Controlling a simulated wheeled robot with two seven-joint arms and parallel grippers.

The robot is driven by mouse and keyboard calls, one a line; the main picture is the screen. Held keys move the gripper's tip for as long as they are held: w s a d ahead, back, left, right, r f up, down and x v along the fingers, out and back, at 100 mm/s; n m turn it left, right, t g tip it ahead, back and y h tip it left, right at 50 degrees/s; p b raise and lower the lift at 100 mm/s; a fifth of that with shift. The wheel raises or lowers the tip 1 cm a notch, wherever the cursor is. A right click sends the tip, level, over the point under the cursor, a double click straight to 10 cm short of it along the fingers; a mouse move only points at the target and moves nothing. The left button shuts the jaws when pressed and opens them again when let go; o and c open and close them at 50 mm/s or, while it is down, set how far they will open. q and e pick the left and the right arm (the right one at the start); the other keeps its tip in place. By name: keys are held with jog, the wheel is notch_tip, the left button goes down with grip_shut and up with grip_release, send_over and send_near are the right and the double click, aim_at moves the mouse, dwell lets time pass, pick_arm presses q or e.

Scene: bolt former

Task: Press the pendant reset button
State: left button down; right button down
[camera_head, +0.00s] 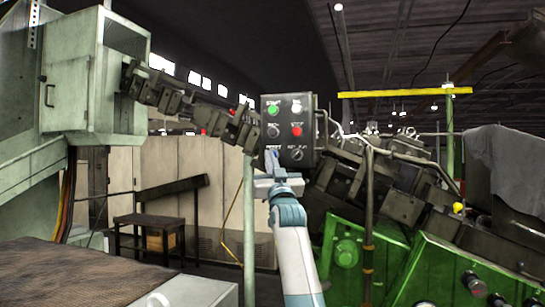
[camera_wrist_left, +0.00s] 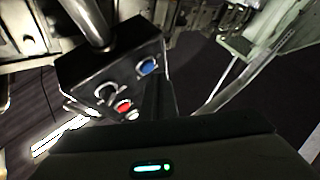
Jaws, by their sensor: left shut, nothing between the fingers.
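The dark pendant box (camera_head: 284,118) hangs near the middle of the head view, with green, white and red buttons and black knobs on its face. My left gripper (camera_head: 271,158) reaches up from below and is shut and empty. Its tips are in front of the lower left of the pendant face and cover most of that spot. In the left wrist view the pendant (camera_wrist_left: 85,72) shows tilted, with a blue button (camera_wrist_left: 147,66), a black knob (camera_wrist_left: 106,92) and a red button (camera_wrist_left: 123,106). I cannot tell whether the tips touch the pendant. My right gripper is not in view.
Dark machinery (camera_head: 400,185) stands close behind and right of the pendant, above green machine housings (camera_head: 440,265). A pale green cabinet (camera_head: 85,75) is at the left. A green post (camera_head: 249,225) rises left of my forearm. A small dark table (camera_head: 150,222) stands farther back.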

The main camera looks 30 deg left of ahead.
pick_arm(q)
jog(key=s, duration=0.2)
jog(key=s+d, duration=0.1)
jog(key=s, duration=0.2)
jog(key=shift+d, duration=0.1)
dwell(0.6)
jog(key=shift+w, duration=0.1)
dwell(0.5)
